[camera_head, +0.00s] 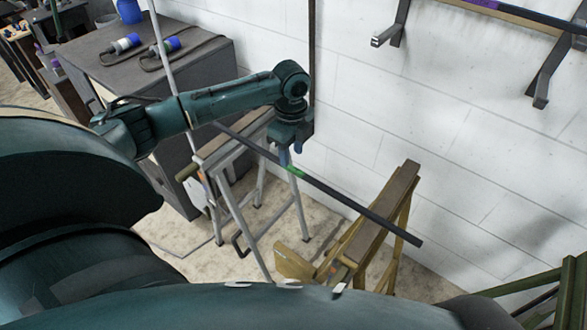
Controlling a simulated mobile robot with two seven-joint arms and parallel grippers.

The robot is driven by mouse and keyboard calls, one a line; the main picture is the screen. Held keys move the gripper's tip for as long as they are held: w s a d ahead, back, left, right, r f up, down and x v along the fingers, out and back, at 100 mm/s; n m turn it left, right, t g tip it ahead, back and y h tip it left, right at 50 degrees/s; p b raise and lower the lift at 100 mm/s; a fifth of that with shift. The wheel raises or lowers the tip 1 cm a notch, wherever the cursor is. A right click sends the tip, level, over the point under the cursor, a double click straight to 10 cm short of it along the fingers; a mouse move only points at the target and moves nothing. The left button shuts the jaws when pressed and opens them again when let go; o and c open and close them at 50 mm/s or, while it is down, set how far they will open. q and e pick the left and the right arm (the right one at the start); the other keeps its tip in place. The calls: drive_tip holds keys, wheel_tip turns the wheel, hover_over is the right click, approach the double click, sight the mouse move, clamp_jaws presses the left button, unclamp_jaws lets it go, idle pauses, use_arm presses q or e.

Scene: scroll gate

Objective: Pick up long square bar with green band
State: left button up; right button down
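A long dark square bar (351,203) with a green band (295,171) near its middle lies across two trestles, running from upper left to lower right. One trestle has grey metal legs (232,205); the other is a wooden trestle (381,215). My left gripper (285,160) points down at the bar, just left of the green band. Its blue-grey fingertips overlap the bar in this view. I cannot tell whether they are open around it or closed on it. My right gripper is not in view.
A white block wall (450,130) stands close behind the bar. Wall brackets (394,25) hold another bar at the upper right. A dark workbench (115,75) with cables and blue plugs is at the upper left. A green frame (535,283) shows at the lower right.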

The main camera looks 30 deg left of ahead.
sight(293, 168)
use_arm(q)
drive_tip(key=f, duration=0.4)
drive_tip(key=shift+w+f, duration=0.1)
drive_tip(key=shift+w, duration=0.3)
drive_tip(key=shift+f, duration=0.6)
drive_tip(key=shift+c, duration=0.5)
clamp_jaws()
drive_tip(key=shift+w+r, duration=0.1)
drive_tip(key=shift+r, duration=0.05)
